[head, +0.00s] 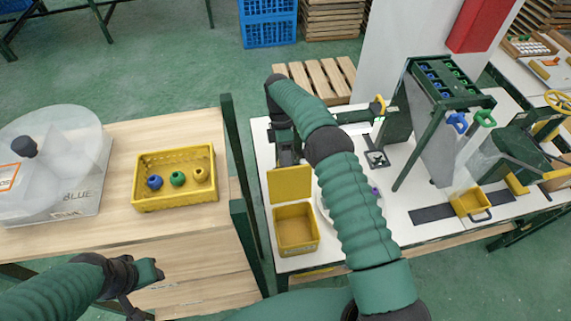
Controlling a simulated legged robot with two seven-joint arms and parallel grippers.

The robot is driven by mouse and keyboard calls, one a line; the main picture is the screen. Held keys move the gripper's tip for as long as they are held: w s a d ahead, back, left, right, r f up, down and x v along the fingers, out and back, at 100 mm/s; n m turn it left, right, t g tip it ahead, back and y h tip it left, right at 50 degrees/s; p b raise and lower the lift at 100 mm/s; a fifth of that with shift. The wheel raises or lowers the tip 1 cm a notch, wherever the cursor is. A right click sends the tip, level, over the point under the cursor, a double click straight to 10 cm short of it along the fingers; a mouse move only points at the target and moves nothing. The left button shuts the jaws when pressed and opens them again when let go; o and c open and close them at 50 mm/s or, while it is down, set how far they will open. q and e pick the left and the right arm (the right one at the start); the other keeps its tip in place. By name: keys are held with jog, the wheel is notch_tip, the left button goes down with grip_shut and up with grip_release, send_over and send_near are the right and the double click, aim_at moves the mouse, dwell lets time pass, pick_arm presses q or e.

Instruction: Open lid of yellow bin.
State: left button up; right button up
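The yellow bin (296,234) stands on the white table near its left front edge. Its yellow lid (290,186) stands raised at the bin's back edge, and the bin's inside shows from above. My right arm arches over the table to the right of the bin, and its wrist bends down behind the lid. My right gripper (287,150) appears just behind the lid's top edge; its fingers are small and dark, and I cannot tell whether they touch the lid. My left gripper (146,284) is low over the wooden table's front, away from the bin; its finger opening is unclear.
A yellow crate (175,201) with blue, green and yellow pieces sits on the wooden table (120,235). A clear-covered container (55,165) stands left. A green rack (445,90) and a small yellow tray (470,203) are on the white table's right. Green posts separate the tables.

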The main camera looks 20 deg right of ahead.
pick_arm(q)
jog(key=shift+s+r, duration=0.15)
jog(key=shift+s, duration=0.2)
pick_arm(e)
jog(key=shift+s+r, duration=0.2)
jog(key=shift+r, duration=0.05)
pick_arm(q)
jog(key=shift+w, duration=0.1)
pick_arm(e)
jog(key=shift+w, duration=0.1)
pick_arm(q)
jog(key=b+x, duration=0.2)
jog(key=s+b+x, duration=0.1)
jog(key=b+x, duration=0.2)
pick_arm(e)
jog(key=s+a+r, duration=0.2)
jog(key=s+a, duration=0.1)
jog(key=s, duration=0.4)
jog(key=s+a+r, duration=0.2)
jog(key=s+a, duration=0.1)
jog(key=s, duration=0.4)
jog(key=shift+s+a+r, duration=0.2)
jog(key=shift+s+r, duration=0.2)
